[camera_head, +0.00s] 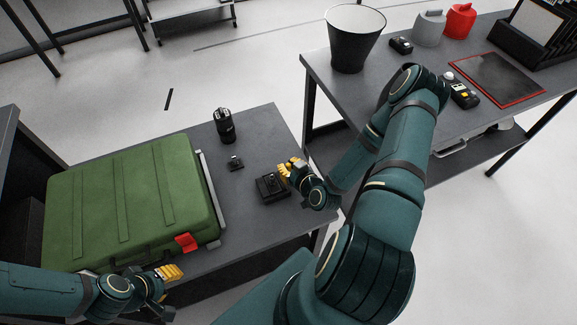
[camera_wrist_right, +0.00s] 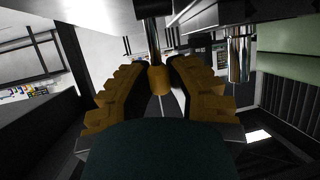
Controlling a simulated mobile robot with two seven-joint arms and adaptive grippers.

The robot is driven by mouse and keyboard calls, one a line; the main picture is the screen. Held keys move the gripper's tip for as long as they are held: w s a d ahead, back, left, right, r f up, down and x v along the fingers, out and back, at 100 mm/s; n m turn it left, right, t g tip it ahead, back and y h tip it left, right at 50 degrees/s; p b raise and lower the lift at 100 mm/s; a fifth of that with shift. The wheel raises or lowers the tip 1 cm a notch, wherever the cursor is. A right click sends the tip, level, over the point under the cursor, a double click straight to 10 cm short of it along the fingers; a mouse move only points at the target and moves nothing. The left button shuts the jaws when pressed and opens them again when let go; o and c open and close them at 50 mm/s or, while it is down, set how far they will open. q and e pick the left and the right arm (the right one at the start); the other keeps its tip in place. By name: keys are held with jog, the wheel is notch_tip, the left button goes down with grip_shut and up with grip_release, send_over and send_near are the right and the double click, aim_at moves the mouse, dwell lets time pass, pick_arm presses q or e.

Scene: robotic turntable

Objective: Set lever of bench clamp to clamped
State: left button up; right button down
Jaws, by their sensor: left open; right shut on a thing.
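The bench clamp (camera_head: 270,187) is a small dark block with a lever, on the grey table near its right edge. In the right wrist view, the lever (camera_wrist_right: 159,80) is a dark rod with a yellow end. My right gripper (camera_head: 290,171), with yellow fingers, is beside the clamp. In its wrist view the fingers (camera_wrist_right: 162,88) are shut on the lever's yellow end. The lever's exact angle is too small to read in the head view. My left gripper (camera_head: 170,285) is open and empty at the table's front, below the green case.
A large green case (camera_head: 125,200) with a red latch fills the table's left. A black cylinder (camera_head: 224,126) and a small dark device (camera_head: 236,163) stand behind the clamp. A second table (camera_head: 400,65) at the right holds a black bin (camera_head: 352,45) and other items.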

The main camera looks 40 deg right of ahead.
aim_at(290, 167)
jog(key=shift+w+r+g+p, duration=0.1)
jog(key=shift+w+g+p, duration=0.1)
jog(key=shift+g+p, duration=0.3)
jog(key=shift+w+d+f+g+p, duration=0.15)
jog(key=shift+w+f+g+p, duration=0.1)
jog(key=shift+g+p, duration=0.1)
jog(key=shift+s, duration=0.1)
jog(key=c, duration=0.9)
grip_release()
jog(key=v, duration=0.7)
jog(key=shift+s+r, duration=0.15)
jog(key=shift+s, duration=0.05)
